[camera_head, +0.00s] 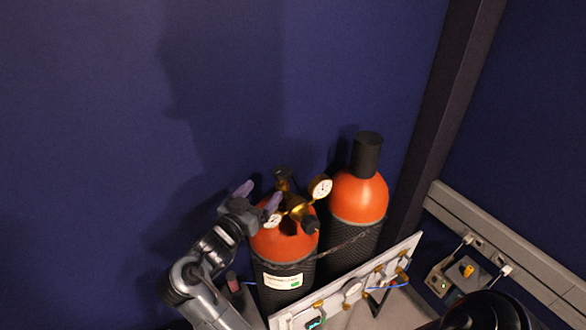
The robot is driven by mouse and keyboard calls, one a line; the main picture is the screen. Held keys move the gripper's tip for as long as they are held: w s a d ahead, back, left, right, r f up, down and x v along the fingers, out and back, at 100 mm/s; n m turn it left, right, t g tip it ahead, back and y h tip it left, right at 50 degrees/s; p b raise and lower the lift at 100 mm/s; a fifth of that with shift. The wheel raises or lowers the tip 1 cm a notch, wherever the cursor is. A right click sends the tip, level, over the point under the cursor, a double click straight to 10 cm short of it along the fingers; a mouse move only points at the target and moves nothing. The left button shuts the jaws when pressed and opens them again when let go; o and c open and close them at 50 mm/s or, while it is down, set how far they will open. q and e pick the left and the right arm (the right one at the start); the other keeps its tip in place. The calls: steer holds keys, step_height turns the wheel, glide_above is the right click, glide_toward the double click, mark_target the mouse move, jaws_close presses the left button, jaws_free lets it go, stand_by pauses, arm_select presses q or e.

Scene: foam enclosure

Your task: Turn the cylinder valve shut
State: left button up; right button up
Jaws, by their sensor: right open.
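The orange-topped gas cylinder (284,243) stands upright at the lower middle, with a dark body and a white label. A brass valve and regulator (298,210) with two round gauges sit on its top. A dark knob (281,174) shows at the top of the valve, at the back. Another dark knob (311,226) is at the regulator's front. Nothing shows between the fingers. Whether a finger touches the valve or a gauge, I cannot tell.
A second orange cylinder (357,198) with a dark cap stands to the right. A strap (345,240) crosses the cylinders. A pale panel (340,290) with brass fittings stands in front. A grey rail (500,245) and a control box (457,275) are at right. Blue foam walls are behind.

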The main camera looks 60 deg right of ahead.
mark_target(277, 177)
steer(key=d+p, duration=0.4)
steer(key=d, duration=0.5)
steer(key=shift+d+r, duration=0.1)
steer(key=shift+d, duration=0.9)
